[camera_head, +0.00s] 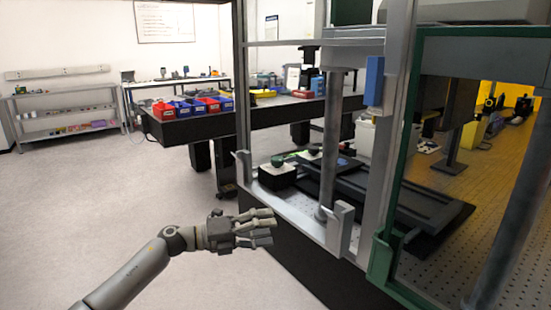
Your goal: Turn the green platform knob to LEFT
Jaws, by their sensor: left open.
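The green knob (277,161) sits on top of a small box with a pale top and dark sides, just inside the left opening of the instrument's frame. Its pointer direction is too small to tell. My left gripper (267,227) is open and empty, outside the frame. In the picture it is below and slightly left of the knob, clearly apart from it, with its fingers pointing right. My right gripper is not in view.
A silver upright (244,100) stands left of the knob, and a round grey post (331,140) stands to its right. A green-framed panel (390,220) is farther right. A dark bench with red and blue bins (200,106) stands behind. Floor at left is clear.

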